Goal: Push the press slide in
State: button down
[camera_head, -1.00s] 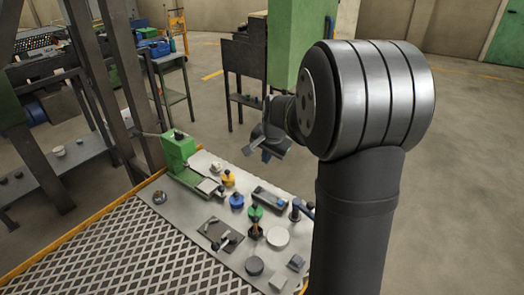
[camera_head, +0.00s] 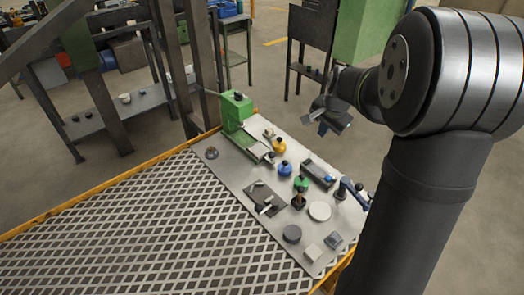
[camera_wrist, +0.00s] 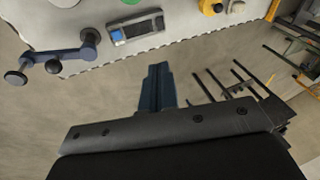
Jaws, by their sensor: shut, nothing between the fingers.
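The green press (camera_head: 236,110) stands at the far left end of the grey work board in the head view. Its slide (camera_head: 254,146), a pale flat plate on a green bed, extends from the press toward the board's middle. My gripper (camera_head: 328,127) is up and to the right of the press, beyond the board's far edge, and touches nothing. In the wrist view my gripper's blue fingers (camera_wrist: 157,85) are together with nothing between them. The press is not visible in the wrist view.
Yellow (camera_head: 279,146), blue (camera_head: 285,168) and green (camera_head: 301,184) knobbed items stand near the slide. A dark device with a screen (camera_head: 317,175) and a blue crank (camera_head: 350,190) lie along the right edge. Metal grating (camera_head: 150,225) fills the left foreground.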

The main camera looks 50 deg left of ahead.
aim_at(272, 153)
jog(key=c, duration=2.1)
grip_release()
jog(key=o, duration=0.4)
jog(key=shift+s+a, duration=0.1)
jog(key=shift+a, duration=0.2)
jog(key=o, duration=0.5)
jog(key=s+a+m, duration=0.1)
jog(key=s+a, duration=0.1)
jog(key=a, duration=0.2)
jog(key=s+a+m+g, duration=0.1)
jog(key=s+a, duration=0.1)
jog(key=a, duration=0.2)
jog(key=s+a+m+h, duration=0.1)
jog(key=s+a, duration=0.1)
jog(key=a, duration=0.2)
jog(key=shift+s+f+g, duration=0.1)
jog(key=shift+f+g, duration=0.2)
jog(key=a+f, duration=0.1)
jog(key=f, duration=0.4)
jog(key=a+f, duration=0.1)
jog(key=f, duration=0.5)
jog(key=a+f, duration=0.1)
jog(key=f, duration=0.5)
jog(key=shift+w+a, duration=0.1)
jog(key=shift+w, duration=0.2)
grip_shut()
